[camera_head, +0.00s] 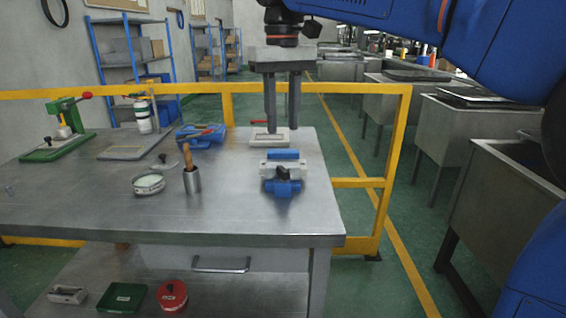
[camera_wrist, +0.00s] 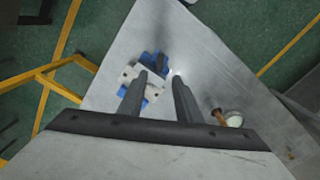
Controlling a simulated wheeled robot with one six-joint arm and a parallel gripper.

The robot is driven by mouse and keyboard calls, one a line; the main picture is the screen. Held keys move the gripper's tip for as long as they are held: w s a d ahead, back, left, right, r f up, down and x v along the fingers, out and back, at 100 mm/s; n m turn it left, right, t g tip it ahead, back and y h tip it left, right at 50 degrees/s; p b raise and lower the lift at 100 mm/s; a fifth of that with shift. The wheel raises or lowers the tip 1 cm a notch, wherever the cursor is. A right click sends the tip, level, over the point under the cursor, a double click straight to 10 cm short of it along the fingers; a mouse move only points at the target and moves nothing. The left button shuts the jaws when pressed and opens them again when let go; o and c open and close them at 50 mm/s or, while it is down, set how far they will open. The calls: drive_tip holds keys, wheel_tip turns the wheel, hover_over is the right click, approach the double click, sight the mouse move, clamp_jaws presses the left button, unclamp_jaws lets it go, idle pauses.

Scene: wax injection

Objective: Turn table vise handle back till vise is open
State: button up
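The blue and light-grey table vise (camera_head: 283,187) stands near the right edge of the metal table. A dark handle (camera_head: 283,173) shows on its near side in the head view; the jaw gap is too small to judge. The vise also shows in the wrist view (camera_wrist: 129,75), partly covered by a finger. My gripper (camera_head: 282,131) points down above the table, beyond the vise in the head view. Its two dark fingers are apart with nothing between them. In the wrist view, my gripper (camera_wrist: 161,74) has its left finger overlapping the vise, without visible contact.
A pale rectangular frame (camera_head: 262,143) lies behind the vise, under the fingers in the picture. A metal cup with a wooden-handled tool (camera_head: 192,181) and a round dish (camera_head: 149,183) stand to the left. A blue tray (camera_head: 200,135) lies farther back. A yellow rail (camera_head: 393,150) runs behind the table.

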sight(283, 169)
wheel_tip(283, 169, down, 11)
drive_tip(key=shift+r, duration=0.1)
idle(0.3)
drive_tip(key=shift+c, duration=0.3)
clamp_jaws()
